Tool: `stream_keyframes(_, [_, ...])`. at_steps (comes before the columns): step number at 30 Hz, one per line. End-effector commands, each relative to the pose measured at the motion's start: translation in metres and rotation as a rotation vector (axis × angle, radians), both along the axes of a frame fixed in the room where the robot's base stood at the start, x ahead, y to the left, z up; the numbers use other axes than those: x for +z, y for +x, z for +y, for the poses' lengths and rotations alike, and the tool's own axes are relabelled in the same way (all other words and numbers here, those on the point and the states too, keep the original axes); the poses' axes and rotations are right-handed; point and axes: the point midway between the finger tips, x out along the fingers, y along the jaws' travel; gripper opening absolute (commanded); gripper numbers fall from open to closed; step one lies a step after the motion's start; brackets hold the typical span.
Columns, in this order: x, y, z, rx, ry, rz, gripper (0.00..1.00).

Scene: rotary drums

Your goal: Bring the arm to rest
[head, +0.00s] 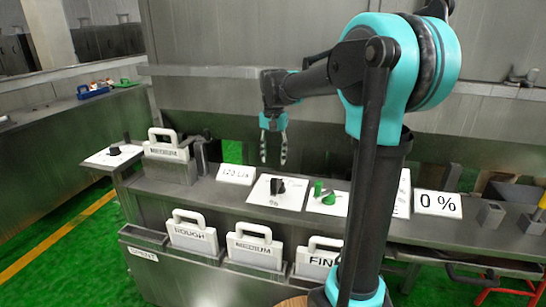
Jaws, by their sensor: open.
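My gripper (273,147) hangs from the teal and black arm (330,75), pointing down above the back part of the grey bench. Its two fingers are apart with nothing between them. It is clear of the white panel with the black knob (278,187) in front of and below it. The arm's upright part and teal joint hide some of the bench at the right.
The bench (220,205) bears a MEDIUM plate (166,145) in a block, green knobs (325,194) and a 0 % sign (437,203). ROUGH (192,234), MEDIUM (254,248) and FIN-marked (317,260) plates stand in the front rack. Green floor (50,235) is free at left.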

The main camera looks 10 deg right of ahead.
Motion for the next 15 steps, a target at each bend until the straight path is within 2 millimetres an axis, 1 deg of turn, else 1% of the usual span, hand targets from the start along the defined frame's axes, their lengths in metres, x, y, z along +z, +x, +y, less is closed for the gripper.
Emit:
stream_keyframes(2, [-0.003,-0.003,-0.002,0.004,0.001,-0.005,0.44])
stream_keyframes(4, [-0.012,-0.011,-0.007,0.020,0.003,-0.020,0.44])
stream_keyframes(5, [-0.017,-0.017,-0.010,0.030,0.004,-0.030,0.44])
stream_keyframes(7, [-0.036,-0.035,-0.019,0.064,0.007,-0.062,0.44])
stream_keyframes(8, [-0.046,-0.045,-0.024,0.081,0.007,-0.081,0.44])
stream_keyframes(11, [-0.083,-0.085,-0.041,0.152,0.003,-0.150,0.44])
stream_keyframes(12, [-0.099,-0.102,-0.047,0.182,-0.001,-0.178,0.44])
stream_keyframes(14, [-0.121,-0.128,-0.056,0.225,-0.009,-0.218,0.44])
stream_keyframes(15, [-0.135,-0.144,-0.060,0.251,-0.017,-0.243,0.44])
